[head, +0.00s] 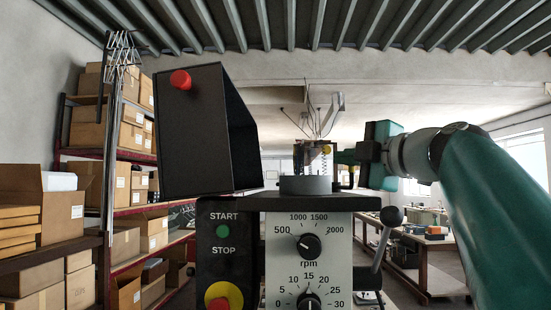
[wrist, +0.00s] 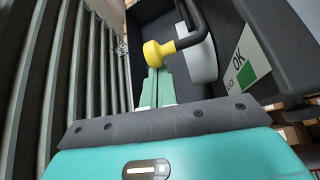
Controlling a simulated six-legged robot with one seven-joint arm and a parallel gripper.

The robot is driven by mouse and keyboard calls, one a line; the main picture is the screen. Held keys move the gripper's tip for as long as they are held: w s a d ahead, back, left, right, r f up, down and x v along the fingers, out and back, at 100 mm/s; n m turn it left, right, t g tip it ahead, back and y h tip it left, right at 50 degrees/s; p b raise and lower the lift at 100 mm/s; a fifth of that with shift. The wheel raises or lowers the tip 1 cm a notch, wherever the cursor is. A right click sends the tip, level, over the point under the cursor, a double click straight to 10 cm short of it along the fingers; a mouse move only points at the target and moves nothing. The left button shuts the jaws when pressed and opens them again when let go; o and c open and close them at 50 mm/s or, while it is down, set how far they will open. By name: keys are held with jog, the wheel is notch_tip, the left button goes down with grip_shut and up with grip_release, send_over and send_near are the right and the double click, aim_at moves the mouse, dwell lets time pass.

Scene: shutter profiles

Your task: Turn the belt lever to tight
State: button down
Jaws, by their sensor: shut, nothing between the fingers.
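A bent black lever with a yellow knob, which looks like the belt lever (wrist: 193,35), shows in the wrist view beside a grey rounded part. In the head view its yellow knob (head: 327,149) is small, above the machine's top. My gripper (head: 338,157) reaches in from the right at that height. In the wrist view its pale green fingers (wrist: 154,85) are together and empty, right by the knob. I cannot tell whether they touch it.
A black cover (head: 200,130) with a red knob stands tilted up at the left of the machine. The front panel (head: 309,260) has dials, and a ball-ended handle (head: 391,215) sticks out at right. Shelves (head: 120,200) stand left.

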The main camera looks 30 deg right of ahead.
jog(key=shift+s+d, duration=0.4)
jog(key=shift+d, duration=0.45)
jog(key=shift+s+d, duration=0.35)
jog(key=shift+d, duration=0.45)
jog(key=shift+a+r, duration=0.2)
jog(key=shift+a, duration=0.85)
jog(key=shift+a+r, duration=0.15)
jog(key=shift+a, duration=0.85)
jog(key=s+d, duration=0.3)
jog(key=s, duration=0.6)
jog(key=shift+s+f, duration=0.3)
jog(key=shift+f, duration=0.05)
jog(key=shift+w, duration=0.1)
